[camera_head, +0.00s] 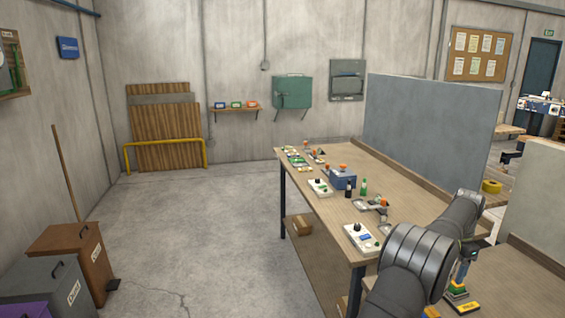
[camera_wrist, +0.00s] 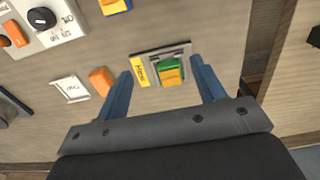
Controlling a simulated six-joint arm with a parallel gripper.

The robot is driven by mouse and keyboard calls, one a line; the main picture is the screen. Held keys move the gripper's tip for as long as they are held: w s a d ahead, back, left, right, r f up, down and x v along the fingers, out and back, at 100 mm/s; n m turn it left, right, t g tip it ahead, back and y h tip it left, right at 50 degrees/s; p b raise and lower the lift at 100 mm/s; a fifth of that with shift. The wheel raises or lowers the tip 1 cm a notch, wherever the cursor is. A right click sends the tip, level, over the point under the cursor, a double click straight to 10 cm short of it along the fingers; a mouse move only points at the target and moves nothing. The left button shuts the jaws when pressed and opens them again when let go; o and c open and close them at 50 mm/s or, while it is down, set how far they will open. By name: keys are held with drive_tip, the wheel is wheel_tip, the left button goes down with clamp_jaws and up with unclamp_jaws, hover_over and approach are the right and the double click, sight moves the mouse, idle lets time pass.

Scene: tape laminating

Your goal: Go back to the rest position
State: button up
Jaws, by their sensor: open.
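My gripper (camera_wrist: 163,68) is open, with its two blue fingers spread apart in the wrist view. A small green and orange block (camera_wrist: 171,72) shows between the fingertips on a dark metal holder with a yellow label (camera_wrist: 140,72). I cannot tell how high the fingers are above it. In the head view my gripper (camera_head: 461,272) is at the lower right, pointing down over the block (camera_head: 457,290), and my arm hides part of the bench. Nothing is visibly held.
A wooden workbench (camera_head: 400,188) carries several small devices, including a white control box (camera_head: 361,239) and a blue box (camera_head: 341,177). A grey partition (camera_head: 428,130) stands behind it. In the wrist view an orange part (camera_wrist: 101,81) lies left of the left finger. Open floor (camera_head: 200,230) lies left.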

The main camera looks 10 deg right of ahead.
drive_tip(key=s+a, duration=0.2)
drive_tip(key=a, duration=0.4)
drive_tip(key=w+f, duration=0.2)
drive_tip(key=w, duration=0.1)
drive_tip(key=w+a+f, duration=0.1)
drive_tip(key=w, duration=0.2)
drive_tip(key=w+a+f, duration=0.1)
drive_tip(key=w+f, duration=0.1)
drive_tip(key=w, duration=0.1)
drive_tip(key=shift+w+f, duration=0.3)
drive_tip(key=shift+w, duration=0.1)
drive_tip(key=o, duration=0.8)
drive_tip(key=s+r+m+h, duration=0.1)
drive_tip(key=s+r+m, duration=0.7)
drive_tip(key=s+r, duration=0.75)
drive_tip(key=s+a+r+m+h, duration=0.1)
drive_tip(key=s+a+r+m, duration=0.2)
drive_tip(key=s+r+m, duration=0.35)
drive_tip(key=s+a+r+m, duration=0.4)
drive_tip(key=s+r, duration=0.3)
drive_tip(key=s, duration=0.2)
drive_tip(key=f, duration=0.3)
drive_tip(key=d+f, duration=0.1)
drive_tip(key=f, duration=0.2)
drive_tip(key=d+f, duration=0.1)
drive_tip(key=f, duration=0.3)
drive_tip(key=shift+d, duration=0.1)
